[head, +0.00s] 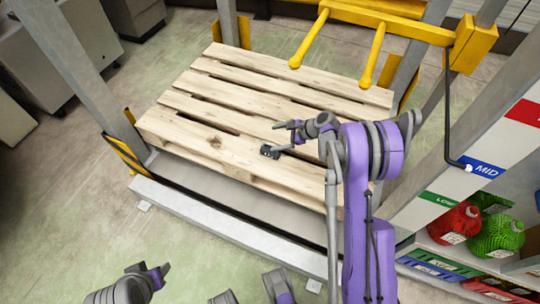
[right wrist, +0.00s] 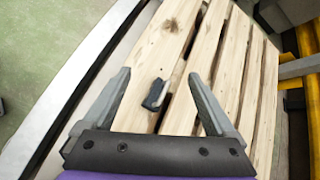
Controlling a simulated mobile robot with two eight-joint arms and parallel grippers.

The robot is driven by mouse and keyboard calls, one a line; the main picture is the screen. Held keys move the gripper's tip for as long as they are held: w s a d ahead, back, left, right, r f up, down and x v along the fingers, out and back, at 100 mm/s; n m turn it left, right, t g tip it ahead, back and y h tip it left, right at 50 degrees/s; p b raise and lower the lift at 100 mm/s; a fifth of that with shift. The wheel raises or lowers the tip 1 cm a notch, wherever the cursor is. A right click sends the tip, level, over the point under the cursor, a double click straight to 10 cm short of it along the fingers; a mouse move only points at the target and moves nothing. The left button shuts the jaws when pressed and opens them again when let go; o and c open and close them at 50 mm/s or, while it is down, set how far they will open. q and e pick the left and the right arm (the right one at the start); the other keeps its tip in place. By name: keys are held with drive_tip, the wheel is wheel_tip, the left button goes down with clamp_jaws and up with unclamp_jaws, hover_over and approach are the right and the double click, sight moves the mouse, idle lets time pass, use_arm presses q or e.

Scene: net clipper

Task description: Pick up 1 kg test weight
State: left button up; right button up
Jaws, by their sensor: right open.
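A small dark block, which looks like the 1 kg test weight (head: 267,152), lies on the wooden pallet (head: 215,118) near its front middle. In the right wrist view the dark weight (right wrist: 155,95) lies on the slats, partly over a gap, between the two fingers as seen from the camera. A lighter spot shows at its upper end. My right gripper (head: 280,138) is open and empty over the pallet, close to the weight. In the right wrist view its grey fingers (right wrist: 158,76) are spread, with space on both sides of the weight. I cannot tell the height gap.
Yellow prongs (head: 372,55) hang over the pallet's back right. Grey posts (head: 85,65) flank the pallet. A shelf at right holds a red bundle (head: 455,222) and a green bundle (head: 497,236). The rest of the pallet top is clear.

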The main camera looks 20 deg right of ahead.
sight(265, 150)
drive_tip(key=d+f+m+b, duration=0.1)
drive_tip(key=d+f+m, duration=0.1)
drive_tip(key=f, duration=0.2)
drive_tip(key=d+f+m+t+y+b, duration=0.1)
drive_tip(key=d+f, duration=0.1)
drive_tip(key=f, duration=0.3)
drive_tip(key=d+f+m+t, duration=0.1)
drive_tip(key=d+f+m, duration=0.1)
drive_tip(key=f, duration=0.3)
drive_tip(key=shift+w+d+f+m+b, duration=0.1)
drive_tip(key=shift+w+d+m+b, duration=0.2)
drive_tip(key=shift+w+d+b, duration=0.15)
drive_tip(key=shift+f, duration=0.25)
drive_tip(key=x, duration=0.7)
drive_tip(key=b+x, duration=0.1)
drive_tip(key=x, duration=0.2)
drive_tip(key=shift+w+a+r, duration=0.15)
drive_tip(key=shift+w+a, duration=0.1)
drive_tip(key=shift+w, duration=0.1)
use_arm(q)
wheel_tip(265, 150, down, 6)
drive_tip(key=shift+w+r, duration=0.1)
drive_tip(key=shift+r, duration=0.05)
use_arm(e)
clamp_jaws()
drive_tip(key=shift+r, duration=0.15)
